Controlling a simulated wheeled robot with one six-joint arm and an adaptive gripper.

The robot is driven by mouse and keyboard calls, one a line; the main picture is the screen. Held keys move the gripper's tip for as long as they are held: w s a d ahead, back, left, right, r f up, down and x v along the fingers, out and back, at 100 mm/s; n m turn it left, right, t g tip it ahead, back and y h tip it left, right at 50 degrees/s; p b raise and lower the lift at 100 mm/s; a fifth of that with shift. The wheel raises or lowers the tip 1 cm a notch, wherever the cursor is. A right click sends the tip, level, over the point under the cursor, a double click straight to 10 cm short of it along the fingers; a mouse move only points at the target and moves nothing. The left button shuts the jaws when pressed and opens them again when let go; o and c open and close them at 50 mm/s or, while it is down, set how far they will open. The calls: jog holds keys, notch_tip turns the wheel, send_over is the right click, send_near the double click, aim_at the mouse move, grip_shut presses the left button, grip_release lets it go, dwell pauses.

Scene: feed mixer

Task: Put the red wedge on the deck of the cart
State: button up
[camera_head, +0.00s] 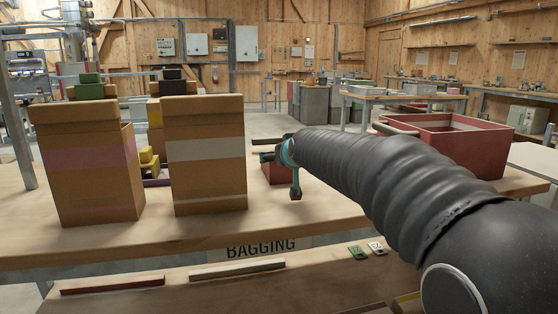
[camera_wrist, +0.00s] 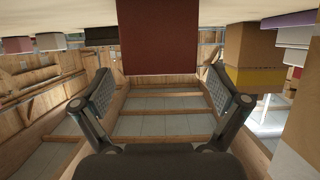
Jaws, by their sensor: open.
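My gripper (camera_head: 270,149) is at the far end of my outstretched arm, above the bench in the head view. In the wrist view its two fingers (camera_wrist: 160,75) are spread wide with nothing between the pads. A red block-like thing (camera_head: 278,172) stands on the bench just beyond and below my gripper, partly hidden by it. A flat dark red face (camera_wrist: 160,40) fills the top middle of the wrist view, ahead of the fingers; it looks like the same thing. I cannot tell whether it is wedge-shaped. I cannot make out a cart for certain in either view.
Two tall cardboard boxes (camera_head: 88,165) (camera_head: 207,160) stand on the bench at left, with yellow blocks (camera_head: 148,160) between them. A large red open bin (camera_head: 450,150) stands at right, behind my arm. Small green and white tags (camera_head: 358,252) lie in front. Bare bench (camera_head: 290,215) lies below my gripper.

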jog(key=v, duration=0.8)
jog(key=shift+b, duration=0.3)
